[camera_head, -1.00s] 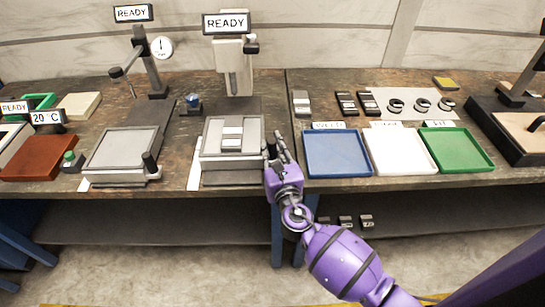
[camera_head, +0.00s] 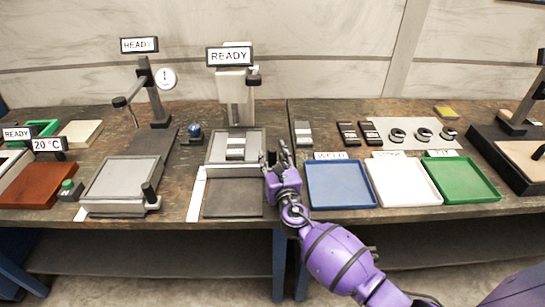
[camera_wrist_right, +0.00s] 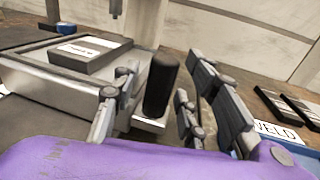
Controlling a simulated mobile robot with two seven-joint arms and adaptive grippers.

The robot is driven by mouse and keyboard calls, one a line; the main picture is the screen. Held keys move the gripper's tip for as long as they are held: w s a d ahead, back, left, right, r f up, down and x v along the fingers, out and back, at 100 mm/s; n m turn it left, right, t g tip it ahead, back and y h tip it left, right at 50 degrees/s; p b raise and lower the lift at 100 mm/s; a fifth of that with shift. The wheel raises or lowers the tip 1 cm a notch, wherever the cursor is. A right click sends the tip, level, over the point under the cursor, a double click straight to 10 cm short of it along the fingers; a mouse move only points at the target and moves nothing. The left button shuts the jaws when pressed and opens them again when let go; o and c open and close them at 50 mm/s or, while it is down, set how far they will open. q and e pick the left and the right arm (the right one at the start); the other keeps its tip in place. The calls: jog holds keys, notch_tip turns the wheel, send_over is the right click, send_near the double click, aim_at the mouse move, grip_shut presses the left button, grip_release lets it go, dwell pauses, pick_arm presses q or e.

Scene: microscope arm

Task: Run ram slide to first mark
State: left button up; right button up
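The slide of the middle station is a grey plate (camera_head: 223,147) carrying a small block with a pale label (camera_head: 236,148). It sits toward the back of its dark base (camera_head: 233,205), under the ram column (camera_head: 236,95). A black upright handle (camera_wrist_right: 160,85) stands at the slide's front right corner. My right gripper (camera_head: 281,158) is at this handle. In the right wrist view its fingers (camera_wrist_right: 155,105) stand apart on either side of the handle, with gaps showing. A white strip (camera_head: 196,196) runs along the base's left side; its marks are too small to read. My left gripper is out of view.
Blue (camera_head: 340,185), white (camera_head: 404,182) and green (camera_head: 462,180) trays stand to the right of my gripper. A similar slide station (camera_head: 119,180) with a dial gauge (camera_head: 166,78) stands to the left. The sign above the ram reads READY (camera_head: 229,57).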

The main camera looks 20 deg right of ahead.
jog(key=shift+s, duration=0.15)
jog(key=s, duration=0.7)
jog(key=s+a, duration=0.1)
jog(key=s, duration=0.3)
jog(key=shift+s, duration=0.35)
